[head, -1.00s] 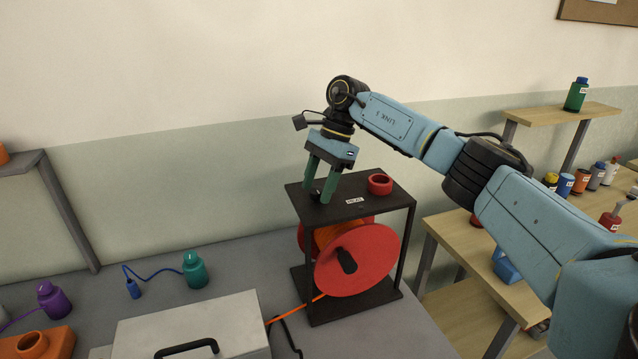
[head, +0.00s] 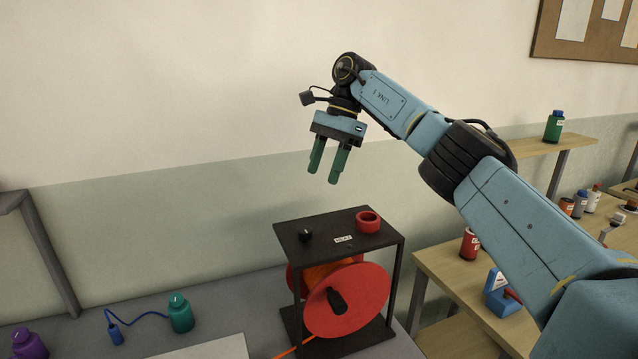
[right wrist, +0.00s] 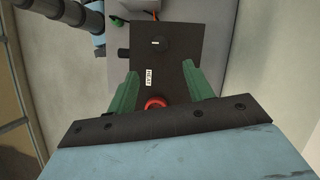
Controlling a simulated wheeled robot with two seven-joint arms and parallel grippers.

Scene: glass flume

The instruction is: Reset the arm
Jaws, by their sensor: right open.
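My right gripper (head: 325,172) is open and empty in the head view, its green fingers pointing down, well above the black reel stand. The stand's flat top (head: 318,228) bears a small black knob (head: 305,236), a white label (head: 342,239) and a red ring (head: 368,222). In the right wrist view the open fingers (right wrist: 158,95) frame the stand top below, with the red ring (right wrist: 155,103) low between them and the black knob (right wrist: 160,45) farther off. My left gripper is not in view.
A red cable reel (head: 350,300) sits inside the stand. A teal bottle (head: 180,312) and a purple bottle (head: 28,343) are on the grey bench at left. A wooden shelf unit (head: 460,275) with several bottles stands at right, under my right arm.

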